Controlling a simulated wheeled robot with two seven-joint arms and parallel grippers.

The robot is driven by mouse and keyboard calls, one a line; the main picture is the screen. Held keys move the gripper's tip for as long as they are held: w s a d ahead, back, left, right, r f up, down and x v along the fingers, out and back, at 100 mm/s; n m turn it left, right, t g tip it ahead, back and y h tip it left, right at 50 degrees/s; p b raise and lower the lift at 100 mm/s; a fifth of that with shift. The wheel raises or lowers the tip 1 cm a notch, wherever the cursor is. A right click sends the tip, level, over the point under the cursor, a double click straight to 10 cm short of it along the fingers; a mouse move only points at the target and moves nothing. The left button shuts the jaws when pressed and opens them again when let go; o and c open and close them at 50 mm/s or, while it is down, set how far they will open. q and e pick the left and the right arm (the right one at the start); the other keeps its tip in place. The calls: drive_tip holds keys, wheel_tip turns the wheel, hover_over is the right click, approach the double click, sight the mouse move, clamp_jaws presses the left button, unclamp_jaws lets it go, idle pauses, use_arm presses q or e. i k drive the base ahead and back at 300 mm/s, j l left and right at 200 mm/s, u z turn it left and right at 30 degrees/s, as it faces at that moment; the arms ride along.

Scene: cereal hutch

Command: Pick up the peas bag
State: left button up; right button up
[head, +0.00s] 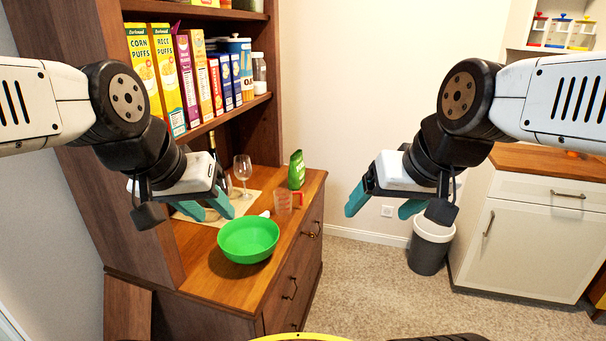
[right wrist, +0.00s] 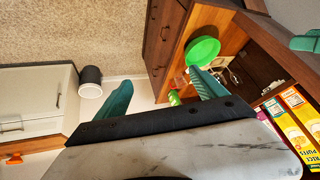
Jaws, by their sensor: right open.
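The peas bag (head: 296,170) is a small green bag standing upright at the back right of the wooden hutch counter (head: 218,277). In the right wrist view the green bag (right wrist: 174,98) shows small, partly hidden beside a finger. My right gripper (head: 380,203) is open and empty in the air, to the right of the bag and apart from it. It also shows in the right wrist view (right wrist: 160,95). My left gripper (head: 222,205) is in the air over the counter, left of the bag, with its teal fingers apart and nothing between them.
A green bowl (head: 248,240), a clear measuring cup (head: 284,201) and a wine glass (head: 243,172) stand on the counter near the bag. Cereal boxes (head: 163,75) line the shelf above. A grey bin (head: 430,245) stands on the carpet by a white cabinet (head: 518,240).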

sight(297, 169)
drive_tip(key=k+j+u, duration=0.15)
drive_tip(key=k+u, duration=0.3)
drive_tip(key=k, duration=0.2)
drive_tip(key=l+u, duration=0.1)
drive_tip(key=u, duration=0.35)
drive_tip(key=i+l+u, duration=0.1)
drive_tip(key=u, duration=0.35)
drive_tip(key=l+u, duration=0.15)
drive_tip(key=u, duration=0.25)
drive_tip(key=l+u, duration=0.15)
drive_tip(key=u, duration=0.3)
drive_tip(key=l, duration=2)
drive_tip(key=i+l, duration=0.1)
drive_tip(key=l, duration=1.9)
drive_tip(key=i+j+u, duration=0.05)
